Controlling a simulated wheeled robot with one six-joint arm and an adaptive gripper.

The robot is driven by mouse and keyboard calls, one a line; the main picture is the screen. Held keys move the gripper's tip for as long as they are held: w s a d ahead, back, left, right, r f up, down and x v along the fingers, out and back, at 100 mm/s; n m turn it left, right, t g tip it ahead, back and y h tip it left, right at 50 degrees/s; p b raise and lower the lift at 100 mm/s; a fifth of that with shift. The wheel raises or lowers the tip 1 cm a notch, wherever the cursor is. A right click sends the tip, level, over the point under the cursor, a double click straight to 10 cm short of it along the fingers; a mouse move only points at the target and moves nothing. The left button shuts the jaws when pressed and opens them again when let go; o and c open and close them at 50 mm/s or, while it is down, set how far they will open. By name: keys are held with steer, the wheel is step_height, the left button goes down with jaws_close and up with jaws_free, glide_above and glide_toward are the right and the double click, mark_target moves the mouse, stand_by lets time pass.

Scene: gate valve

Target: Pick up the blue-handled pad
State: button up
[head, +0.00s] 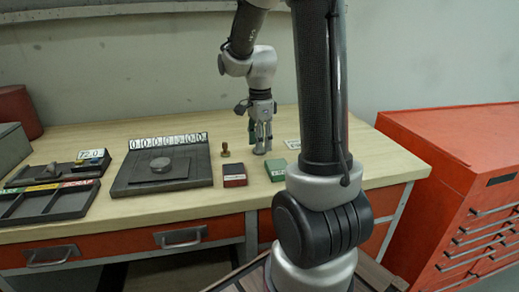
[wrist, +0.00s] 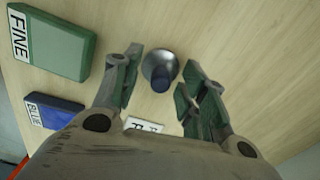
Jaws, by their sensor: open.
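The blue-handled pad shows in the wrist view as a shiny round metal disc (wrist: 158,62) with a dark blue handle (wrist: 161,80) pointing toward the camera. It stands on the wooden bench top. My gripper (head: 261,143) is open and points down over the bench. In the wrist view its two green-lined fingers lie on either side of the pad, with gaps showing on both sides. In the head view the fingers largely hide the pad.
A green FINE box (wrist: 58,42) and a blue box (wrist: 58,108) lie left of the fingers in the wrist view. A red box (head: 234,175), a small brown-handled stamp (head: 225,151) and a grey plate (head: 122,183) stand left in the head view. A red cabinet (head: 455,150) is right.

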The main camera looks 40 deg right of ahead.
steer(key=shift+f, duration=0.2)
jaws_close()
steer(key=shift+r, duration=0.15)
